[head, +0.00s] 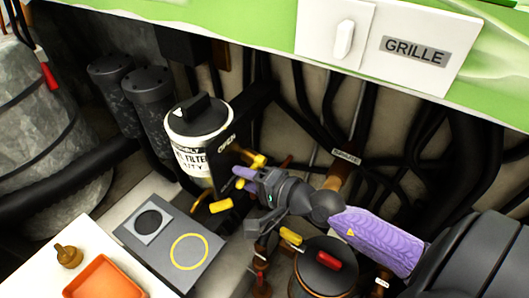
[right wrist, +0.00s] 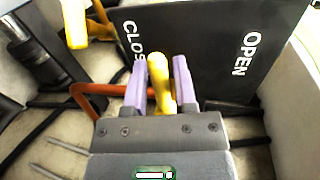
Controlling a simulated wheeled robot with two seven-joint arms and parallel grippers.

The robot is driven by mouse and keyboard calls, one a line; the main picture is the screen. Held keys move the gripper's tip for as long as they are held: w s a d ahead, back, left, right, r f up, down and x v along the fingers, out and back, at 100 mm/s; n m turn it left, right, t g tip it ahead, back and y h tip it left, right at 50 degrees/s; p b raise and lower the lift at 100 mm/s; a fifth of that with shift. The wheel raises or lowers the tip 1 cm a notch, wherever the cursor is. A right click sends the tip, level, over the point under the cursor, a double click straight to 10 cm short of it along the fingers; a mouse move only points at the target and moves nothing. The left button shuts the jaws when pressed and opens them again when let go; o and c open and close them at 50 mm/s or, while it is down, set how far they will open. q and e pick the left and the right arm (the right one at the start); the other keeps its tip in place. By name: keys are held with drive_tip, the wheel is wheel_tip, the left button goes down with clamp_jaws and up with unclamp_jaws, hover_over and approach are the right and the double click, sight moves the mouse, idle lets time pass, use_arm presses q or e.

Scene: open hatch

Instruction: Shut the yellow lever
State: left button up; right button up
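The yellow lever (right wrist: 158,85) stands between the two purple fingers of my right gripper (right wrist: 160,85) in the right wrist view, close against both of them. The gripper looks shut on it. In the head view my right gripper (head: 242,178) is beside the white and black filter canister (head: 195,135), and yellow handle parts (head: 255,159) show by its fingertips. Behind the lever in the wrist view is a dark plate (right wrist: 205,40) reading OPEN and CLOS, its last letter hidden. My left gripper is not in view.
Another yellow handle (right wrist: 75,25) is at upper left in the wrist view. A grey panel with a yellow ring (head: 172,250) and a white surface with an orange tray (head: 104,278) lie lower left. Dark hoses crowd behind; a red-handled pot (head: 325,280) is below my right arm.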

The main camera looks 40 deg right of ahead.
drive_tip(key=shift+o, duration=1)
drive_tip(key=shift+s+d, duration=0.1)
drive_tip(key=b+v, duration=0.2)
drive_tip(key=v, duration=0.6)
drive_tip(key=shift+s+r, duration=0.15)
drive_tip(key=shift+s, duration=0.2)
